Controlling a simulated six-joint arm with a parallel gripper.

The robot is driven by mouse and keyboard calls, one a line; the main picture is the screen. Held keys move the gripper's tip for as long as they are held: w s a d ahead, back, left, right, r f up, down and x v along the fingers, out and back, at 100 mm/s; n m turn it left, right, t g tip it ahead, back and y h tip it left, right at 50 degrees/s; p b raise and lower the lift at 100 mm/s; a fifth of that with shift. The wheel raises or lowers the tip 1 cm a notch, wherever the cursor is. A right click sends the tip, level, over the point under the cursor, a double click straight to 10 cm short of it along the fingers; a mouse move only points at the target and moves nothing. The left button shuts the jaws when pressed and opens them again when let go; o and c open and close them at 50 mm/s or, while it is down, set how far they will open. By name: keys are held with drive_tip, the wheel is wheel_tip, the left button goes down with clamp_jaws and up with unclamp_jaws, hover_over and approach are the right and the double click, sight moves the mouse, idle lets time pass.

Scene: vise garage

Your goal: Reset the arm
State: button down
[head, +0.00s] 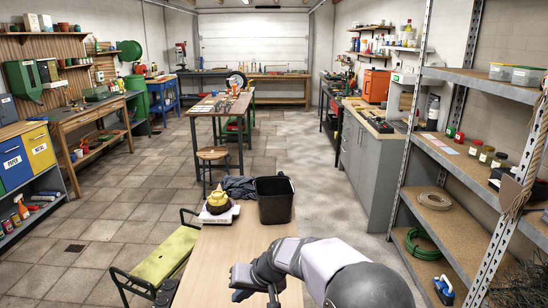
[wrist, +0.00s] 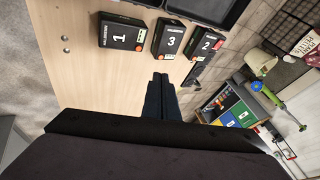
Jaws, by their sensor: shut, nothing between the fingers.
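My arm (head: 325,262) reaches in over the wooden table (head: 215,262) from the lower right of the head view. My gripper (wrist: 161,82) shows in the wrist view with its two dark fingers together and nothing between them. In the head view only a dark part of it shows at the bottom edge. It is apart from the numbered black boxes in the wrist view: box 1 (wrist: 121,36), box 3 (wrist: 169,42) and box 2 (wrist: 206,44), lying on the pale wooden top.
A black bin (head: 274,205), a dark cloth (head: 239,187) and a yellow-brown item (head: 218,201) on a white base are at the table's far end. A yellow-green bench (head: 165,255) stands left. Metal shelves (head: 470,165) stand right. The near tabletop is largely clear.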

drive_tip(key=s+d+r+m+g+h+p, duration=0.1)
drive_tip(key=s+d+r+m+h+p, duration=0.1)
drive_tip(key=s+d, duration=0.55)
drive_tip(key=s+d+r+m+h+p, duration=0.1)
drive_tip(key=s+d+r+h+p, duration=0.3)
drive_tip(key=d, duration=0.7)
drive_tip(key=s+d+n+g+p, duration=0.1)
drive_tip(key=s+d, duration=0.5)
drive_tip(key=s, duration=1)
drive_tip(key=shift+d+f+g+y, duration=0.15)
drive_tip(key=shift+f+g+y, duration=0.25)
drive_tip(key=shift+g, duration=0.4)
drive_tip(key=shift+w, duration=0.1)
drive_tip(key=s+d+f+n+g+h+b, duration=0.15)
drive_tip(key=f+n+b, duration=0.25)
drive_tip(key=f+b, duration=1.25)
drive_tip(key=d+f+n+t+h+b, duration=0.1)
drive_tip(key=d+f+n+b, duration=0.2)
drive_tip(key=f+b, duration=1.3)
drive_tip(key=a+f+m+y+b, duration=0.1)
drive_tip(key=a+f+m+b, duration=0.1)
drive_tip(key=f+b, duration=1.5)
drive_tip(key=w+a+f+m+y+b, duration=0.1)
drive_tip(key=f+m+b, duration=0.3)
drive_tip(key=f+b, duration=1.3)
drive_tip(key=shift+w+a+m, duration=0.25)
drive_tip(key=shift+a+m, duration=0.05)
drive_tip(key=shift+a, duration=0.5)
